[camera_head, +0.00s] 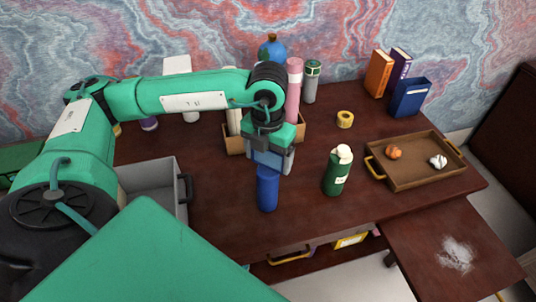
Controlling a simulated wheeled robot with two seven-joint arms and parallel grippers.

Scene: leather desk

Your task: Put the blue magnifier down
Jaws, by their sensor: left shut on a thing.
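My left gripper (270,163) points down over the middle of the desk (225,215) and is shut on a blue thing, taken as the blue magnifier (267,190). Only its lower part shows, a smooth blue cylinder-like shape hanging upright below the fingers. Its upper part is hidden by the gripper. I cannot tell whether its bottom end touches the desk top. My right gripper is not in view.
A dark green bottle (337,172) stands right of the gripper. A brown tray (408,178) holds two crumpled balls. The front desk area is clear.

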